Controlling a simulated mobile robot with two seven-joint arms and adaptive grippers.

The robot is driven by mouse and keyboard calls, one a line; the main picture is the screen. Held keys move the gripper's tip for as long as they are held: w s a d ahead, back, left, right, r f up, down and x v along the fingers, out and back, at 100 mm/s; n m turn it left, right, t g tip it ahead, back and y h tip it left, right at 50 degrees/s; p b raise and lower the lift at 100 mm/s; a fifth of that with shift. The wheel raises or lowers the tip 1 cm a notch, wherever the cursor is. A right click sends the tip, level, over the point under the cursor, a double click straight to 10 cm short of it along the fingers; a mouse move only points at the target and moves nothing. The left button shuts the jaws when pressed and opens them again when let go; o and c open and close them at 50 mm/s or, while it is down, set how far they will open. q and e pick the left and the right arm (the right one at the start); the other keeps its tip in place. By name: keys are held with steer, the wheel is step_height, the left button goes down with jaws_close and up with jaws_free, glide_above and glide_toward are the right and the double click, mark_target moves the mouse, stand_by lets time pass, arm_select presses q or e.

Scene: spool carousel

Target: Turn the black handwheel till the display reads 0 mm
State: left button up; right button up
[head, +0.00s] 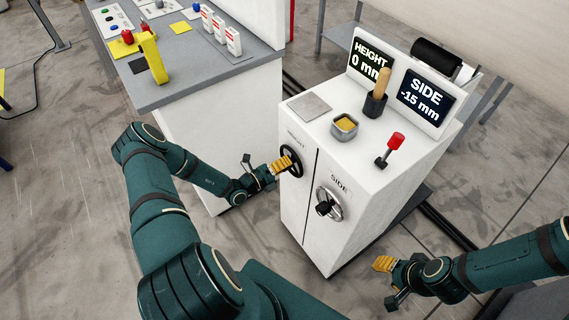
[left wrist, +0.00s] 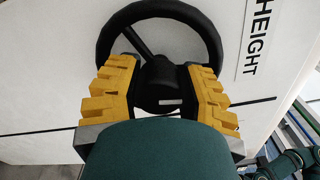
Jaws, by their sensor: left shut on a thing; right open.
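The black handwheel (head: 291,161) is on the front of the white cabinet, beside the word HEIGHT. My left gripper (head: 279,165) is at the wheel. In the left wrist view the black handwheel (left wrist: 101,44) shows its rim and a spoke, and the yellow fingers of my left gripper (left wrist: 160,85) are shut on its hub part. The HEIGHT display (head: 369,62) reads 0 mm. The SIDE display (head: 420,99) reads -15 mm. My right gripper (head: 384,280) is open and empty, low at the right, apart from the cabinet.
A silver handwheel (head: 329,204) labelled SIDE is right of the black one. A grey-topped bench (head: 190,70) stands at the left.

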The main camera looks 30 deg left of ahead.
arm_select(q)
steer(key=o, duration=1.2)
steer(key=shift+w, duration=0.1)
steer(key=v, duration=1.2)
